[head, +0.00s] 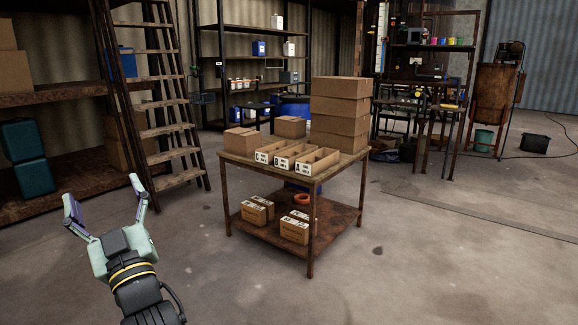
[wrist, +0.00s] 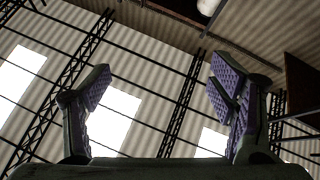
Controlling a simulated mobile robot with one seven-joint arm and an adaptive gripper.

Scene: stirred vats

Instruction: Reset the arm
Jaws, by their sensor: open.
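My gripper (head: 104,200) is raised at the lower left of the head view, with its two fingers spread wide and nothing between them. In the wrist view my gripper (wrist: 158,88) shows both purple ribbed finger pads apart, with only the wall, windows and roof beams behind them. The arm stands up from the bottom edge of the head view, to the left of the table and apart from it.
A wooden table (head: 240,158) with open and closed cardboard boxes stands mid-room; more boxes lie on its lower shelf. A ladder (head: 160,108) leans by the left shelving (head: 60,95). A workbench and rusty vat (head: 492,95) stand back right. The floor at front right is clear.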

